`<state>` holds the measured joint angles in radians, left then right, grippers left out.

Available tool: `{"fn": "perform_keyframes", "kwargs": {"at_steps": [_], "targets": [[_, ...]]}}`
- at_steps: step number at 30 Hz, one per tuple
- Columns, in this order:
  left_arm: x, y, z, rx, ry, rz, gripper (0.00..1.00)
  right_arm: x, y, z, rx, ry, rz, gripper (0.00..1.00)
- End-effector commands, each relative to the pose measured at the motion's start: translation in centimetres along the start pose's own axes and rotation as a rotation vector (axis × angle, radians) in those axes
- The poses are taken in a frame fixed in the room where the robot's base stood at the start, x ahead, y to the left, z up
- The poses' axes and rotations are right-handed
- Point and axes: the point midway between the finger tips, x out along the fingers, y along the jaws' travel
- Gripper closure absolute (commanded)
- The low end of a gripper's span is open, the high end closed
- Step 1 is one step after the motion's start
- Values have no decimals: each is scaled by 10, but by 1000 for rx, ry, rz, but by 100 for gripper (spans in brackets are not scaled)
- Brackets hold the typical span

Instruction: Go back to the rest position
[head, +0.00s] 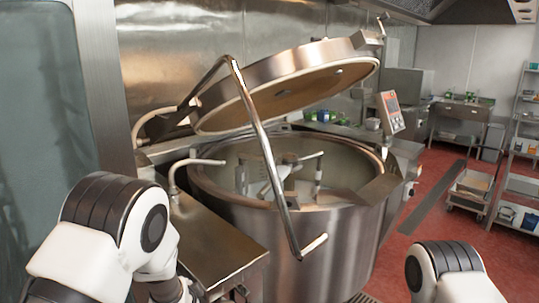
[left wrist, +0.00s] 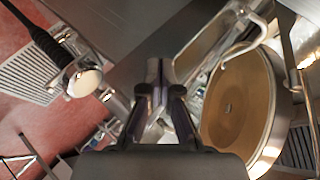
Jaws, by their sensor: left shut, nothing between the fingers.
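The mixing kettle (head: 330,235) is a large steel vessel in the middle of the head view. Its round lid (head: 290,80) is raised and tilted above the open rim, with a bent tubular handle (head: 262,140) across the front. Mixer arms (head: 285,172) show inside. In the left wrist view a round, tan-faced lid (left wrist: 238,105) is at the right. My left gripper (left wrist: 157,72) is shut and empty there, apart from the lid. My left arm is at the lower left of the head view and my right arm at the lower right. The right gripper is out of view.
A steel side counter (head: 215,240) stands left of the kettle. A control panel (head: 391,112) is at its right. A cart (head: 470,190) and shelves (head: 518,170) stand farther right on open red floor (head: 430,215).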

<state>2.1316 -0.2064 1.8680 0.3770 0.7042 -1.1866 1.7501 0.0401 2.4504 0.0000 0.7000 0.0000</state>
Motion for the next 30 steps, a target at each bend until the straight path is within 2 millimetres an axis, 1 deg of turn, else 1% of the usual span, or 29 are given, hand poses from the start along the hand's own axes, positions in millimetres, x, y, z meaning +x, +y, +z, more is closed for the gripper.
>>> {"fn": "perform_keyframes", "kwargs": {"at_steps": [1,2,3,4,5,6,7,8,9,11,12,15,18,20,22,30], "targets": [[4,34,26,-51,-32,57,100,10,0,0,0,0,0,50],[3,54,42,-91,-54,95,100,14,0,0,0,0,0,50],[0,83,63,-151,-87,148,100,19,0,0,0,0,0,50],[-4,105,80,-199,-116,188,100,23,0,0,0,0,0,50],[-9,127,97,-248,-146,230,100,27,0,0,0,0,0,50],[-17,157,119,-316,-192,284,100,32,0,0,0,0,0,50],[-26,179,136,-370,-231,324,100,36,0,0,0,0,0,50],[-35,202,152,-424,-272,364,100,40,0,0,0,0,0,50],[-51,230,173,-498,-333,416,100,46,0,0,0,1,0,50],[-77,271,202,-611,-432,487,100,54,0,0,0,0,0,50],[-96,295,219,-682,-500,529,100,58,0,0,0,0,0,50],[-142,339,249,-834,-658,604,100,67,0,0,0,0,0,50],[-173,361,263,-926,-761,640,100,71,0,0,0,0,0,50],[-182,366,266,-951,-791,649,100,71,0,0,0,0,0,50],[-185,366,267,-961,-800,650,100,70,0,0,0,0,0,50],[-184,365,266,-959,-796,648,100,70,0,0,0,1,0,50]]}}
